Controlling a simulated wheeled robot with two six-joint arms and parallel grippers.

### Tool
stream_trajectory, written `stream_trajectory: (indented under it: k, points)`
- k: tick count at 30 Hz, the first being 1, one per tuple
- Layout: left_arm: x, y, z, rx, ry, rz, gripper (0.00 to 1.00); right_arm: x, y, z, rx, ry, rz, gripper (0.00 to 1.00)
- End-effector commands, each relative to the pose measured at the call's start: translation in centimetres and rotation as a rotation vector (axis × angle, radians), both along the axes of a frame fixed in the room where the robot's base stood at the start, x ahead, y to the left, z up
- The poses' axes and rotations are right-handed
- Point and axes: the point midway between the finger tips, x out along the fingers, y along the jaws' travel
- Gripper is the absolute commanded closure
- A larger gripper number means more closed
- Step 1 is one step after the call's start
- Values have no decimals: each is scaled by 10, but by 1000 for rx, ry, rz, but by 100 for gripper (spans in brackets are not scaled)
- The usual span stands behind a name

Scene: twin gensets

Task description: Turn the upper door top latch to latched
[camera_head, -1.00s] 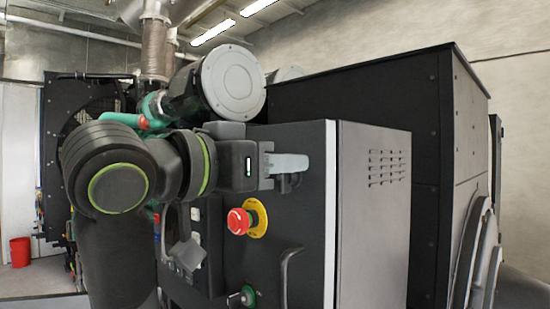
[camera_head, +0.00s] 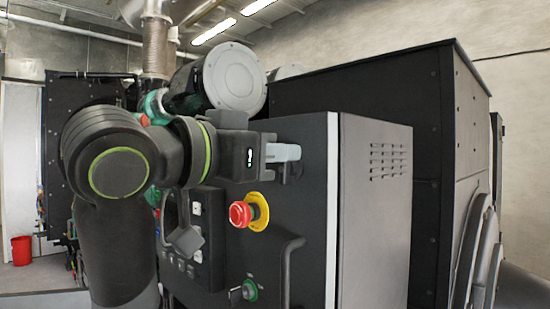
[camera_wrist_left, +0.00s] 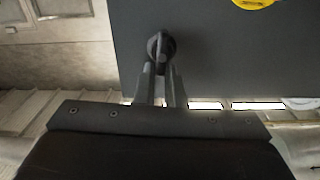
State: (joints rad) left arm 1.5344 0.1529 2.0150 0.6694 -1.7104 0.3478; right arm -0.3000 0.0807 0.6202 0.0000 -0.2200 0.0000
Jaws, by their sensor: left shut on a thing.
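The upper door top latch (camera_wrist_left: 161,46) is a dark round knob with a narrow grip on the dark grey door panel (camera_wrist_left: 215,60) in the left wrist view. My left gripper (camera_wrist_left: 160,72) has both fingers around this grip and is shut on it. In the head view my left gripper (camera_head: 284,153) reaches from the left to the upper part of the door front (camera_head: 308,205). There only a small dark part of the latch (camera_head: 289,171) shows below the light grey fingers. Whether it stands latched is hard to tell. My right gripper is not in view.
A red emergency button (camera_head: 240,214) on a yellow plate sits below the gripper. A door handle (camera_head: 287,275) and a green-ringed switch (camera_head: 248,291) are lower. A control panel (camera_head: 197,240) lies to their left, and a large grey cylinder (camera_head: 234,84) above.

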Motion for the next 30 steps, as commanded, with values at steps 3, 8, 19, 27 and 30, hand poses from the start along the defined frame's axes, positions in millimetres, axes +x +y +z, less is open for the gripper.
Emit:
stream_trajectory:
  k: [3,8,19,27,30]
  points:
    - [0,-2,-11,62,-37,-3,100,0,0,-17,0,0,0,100]
    - [-2,-4,-14,158,-132,-3,100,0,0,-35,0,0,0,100]
    - [-5,-8,-16,405,-381,-4,100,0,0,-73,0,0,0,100]
    - [-7,-10,-19,585,-563,-4,100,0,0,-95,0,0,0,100]
    - [-8,-11,-20,651,-631,-3,100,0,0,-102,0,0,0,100]
